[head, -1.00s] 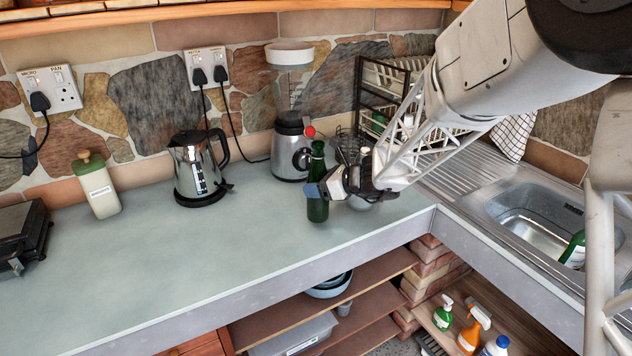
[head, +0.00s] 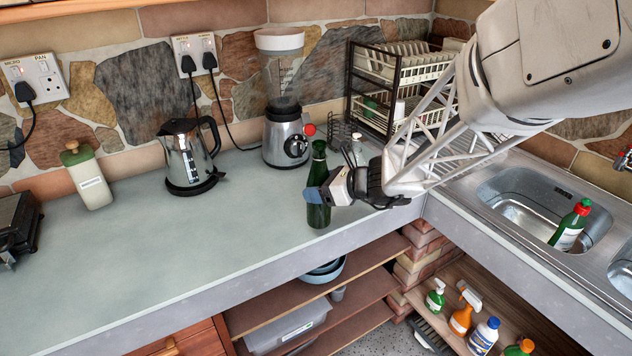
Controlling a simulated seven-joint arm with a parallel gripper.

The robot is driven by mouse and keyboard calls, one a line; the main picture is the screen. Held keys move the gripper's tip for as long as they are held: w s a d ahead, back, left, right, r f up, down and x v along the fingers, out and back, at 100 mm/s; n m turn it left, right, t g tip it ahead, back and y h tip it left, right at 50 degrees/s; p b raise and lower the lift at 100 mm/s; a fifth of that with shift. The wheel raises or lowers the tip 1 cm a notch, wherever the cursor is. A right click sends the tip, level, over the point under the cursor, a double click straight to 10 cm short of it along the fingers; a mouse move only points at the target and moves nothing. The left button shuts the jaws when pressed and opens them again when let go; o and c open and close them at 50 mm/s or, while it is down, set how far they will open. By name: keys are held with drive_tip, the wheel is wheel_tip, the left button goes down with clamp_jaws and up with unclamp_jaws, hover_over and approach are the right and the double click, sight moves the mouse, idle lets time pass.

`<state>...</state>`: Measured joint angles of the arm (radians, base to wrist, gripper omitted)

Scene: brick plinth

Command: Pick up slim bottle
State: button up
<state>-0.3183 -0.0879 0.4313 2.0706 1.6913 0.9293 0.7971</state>
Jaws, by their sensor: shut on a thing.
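The slim bottle (head: 319,215) is dark green glass with a long neck. It stands upright on or just above the grey-green counter, near its front edge; I cannot tell whether its base touches. My gripper (head: 318,194) reaches it from the right and is shut around its body, below the shoulder. The fingers hide the middle of the bottle. Its neck and lower part show above and below them.
A blender (head: 285,135) and a steel kettle (head: 189,160) stand behind and left of the bottle. A dish rack (head: 395,95) is at the back right, a sink (head: 520,205) at the right. A cream jar (head: 89,182) stands far left. The counter's left front is clear.

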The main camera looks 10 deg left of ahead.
drive_tip(key=shift+s+d+r, duration=0.1)
drive_tip(key=shift+s+d, duration=0.45)
drive_tip(key=shift+s, duration=0.35)
drive_tip(key=shift+s+d+r, duration=0.1)
drive_tip(key=shift+s+d, duration=0.4)
drive_tip(key=shift+s, duration=0.4)
drive_tip(key=shift+s, duration=0.1)
